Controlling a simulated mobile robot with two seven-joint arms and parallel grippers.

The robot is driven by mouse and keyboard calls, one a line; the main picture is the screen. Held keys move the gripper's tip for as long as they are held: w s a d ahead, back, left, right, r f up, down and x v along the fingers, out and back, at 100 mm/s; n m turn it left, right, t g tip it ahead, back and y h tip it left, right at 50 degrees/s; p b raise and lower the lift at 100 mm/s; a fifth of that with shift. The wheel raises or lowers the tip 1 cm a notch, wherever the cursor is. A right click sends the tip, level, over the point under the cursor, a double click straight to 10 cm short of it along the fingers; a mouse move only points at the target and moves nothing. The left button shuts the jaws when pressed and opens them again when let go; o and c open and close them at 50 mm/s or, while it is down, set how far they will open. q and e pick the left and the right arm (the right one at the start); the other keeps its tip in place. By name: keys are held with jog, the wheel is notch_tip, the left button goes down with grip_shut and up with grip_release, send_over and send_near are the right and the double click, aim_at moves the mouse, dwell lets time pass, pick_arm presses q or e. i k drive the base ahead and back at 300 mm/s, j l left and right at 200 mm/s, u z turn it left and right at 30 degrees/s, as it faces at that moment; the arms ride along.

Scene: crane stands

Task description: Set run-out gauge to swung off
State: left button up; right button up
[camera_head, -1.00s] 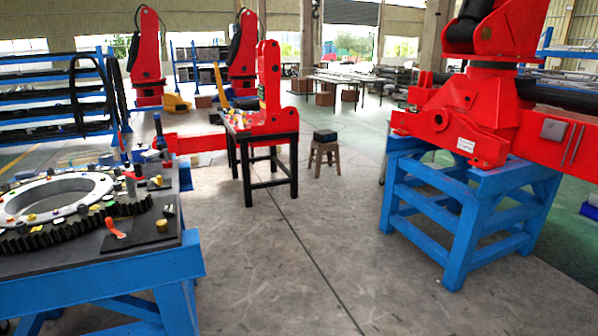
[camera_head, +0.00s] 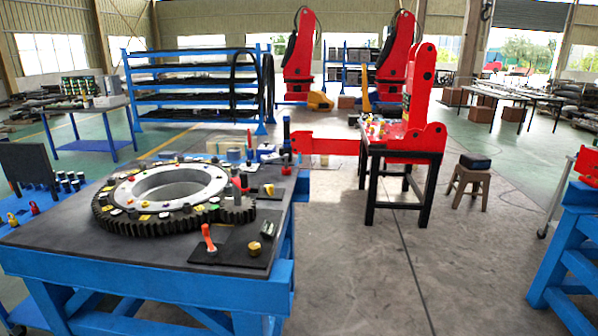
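A blue bench with a dark top (camera_head: 140,252) fills the lower left in the head view. A large dark gear ring with a pale inner ring (camera_head: 180,186) lies on it. A small red-and-grey upright (camera_head: 240,184) stands at the ring's right edge and may be the run-out gauge; it is too small to tell its setting. On a black plate (camera_head: 228,258) at the front right stand a red-orange handle (camera_head: 208,238), a yellow-brown knob (camera_head: 254,248) and a small dark block (camera_head: 268,229). Neither of my grippers is in view.
A black table (camera_head: 400,158) with a red machine part (camera_head: 418,105) stands behind right, with a stool (camera_head: 467,183) beside it. A blue stand (camera_head: 572,240) is at the right edge. Open grey floor (camera_head: 395,270) lies between bench and stand.

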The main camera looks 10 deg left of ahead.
aim_at(273, 157)
jog(key=i+l+u, duration=0.35)
jog(key=u, duration=0.15)
jog(key=i+l+u, duration=0.1)
jog(key=u, duration=0.3)
jog(key=i+l+u, duration=0.2)
jog(key=u, duration=0.2)
jog(key=i+l+u, duration=0.15)
jog(key=u, duration=0.25)
jog(key=i+l+u, duration=0.2)
jog(key=l, duration=0.4)
jog(key=l+u, duration=0.2)
jog(key=l, duration=0.4)
jog(key=i+l+u, duration=0.15)
jog(key=l, duration=0.5)
jog(key=i+l, duration=0.1)
jog(key=l, duration=0.8)
jog(key=i+l, duration=0.1)
jog(key=l, duration=0.8)
jog(key=u, duration=0.05)
